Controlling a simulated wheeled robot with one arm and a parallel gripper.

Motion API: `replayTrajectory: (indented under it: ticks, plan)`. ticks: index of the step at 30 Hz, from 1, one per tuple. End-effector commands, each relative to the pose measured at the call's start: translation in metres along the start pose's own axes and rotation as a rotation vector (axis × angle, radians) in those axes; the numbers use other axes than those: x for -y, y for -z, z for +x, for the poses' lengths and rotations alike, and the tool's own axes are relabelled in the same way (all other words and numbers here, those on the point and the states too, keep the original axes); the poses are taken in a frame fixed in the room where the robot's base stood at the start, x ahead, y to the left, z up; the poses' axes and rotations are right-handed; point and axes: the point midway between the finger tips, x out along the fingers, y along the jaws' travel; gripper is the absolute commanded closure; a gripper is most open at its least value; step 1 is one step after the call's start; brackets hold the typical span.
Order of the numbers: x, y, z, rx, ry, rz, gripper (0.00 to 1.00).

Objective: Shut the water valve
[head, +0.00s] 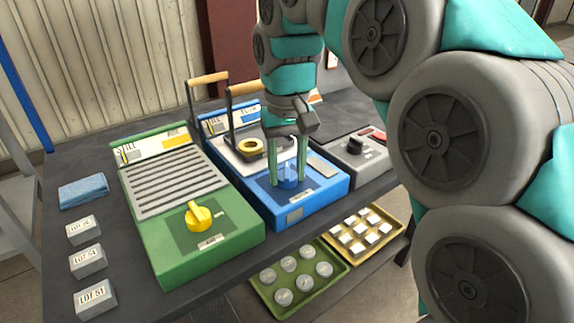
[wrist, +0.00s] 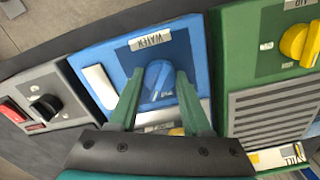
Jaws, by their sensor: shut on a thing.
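The water valve is a round blue knob (head: 289,171) on the front panel of the blue box (head: 262,197), in the middle of the bench. In the wrist view the knob (wrist: 158,77) sits below a WATER label (wrist: 149,40). My gripper (head: 287,181) reaches down to it from above, and its two green fingers stand on either side of the knob, shut on it. The wrist view shows the fingertips (wrist: 160,72) flanking the knob. The fingers cover part of it, and its exact turn is hard to read.
A green box (head: 197,233) with a yellow knob (head: 199,216) stands left of the blue box. A grey box (head: 352,158) with a black knob and red switch stands right. Labelled blocks (head: 88,260) lie at left. Trays (head: 299,275) of pieces sit below.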

Motion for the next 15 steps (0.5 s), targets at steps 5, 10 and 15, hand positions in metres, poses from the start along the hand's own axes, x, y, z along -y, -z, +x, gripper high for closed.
replayTrajectory:
  ticks: [5, 10, 15]
  plan:
    - [0.0002, 0.0003, -0.0012, -0.001, 0.002, -0.168, 1.0]
    - [0.0003, 0.0003, -0.0014, -0.001, 0.001, -0.32, 1.0]
    - [0.0001, 0.0002, -0.0014, 0.0, 0.0, -0.449, 1.0]
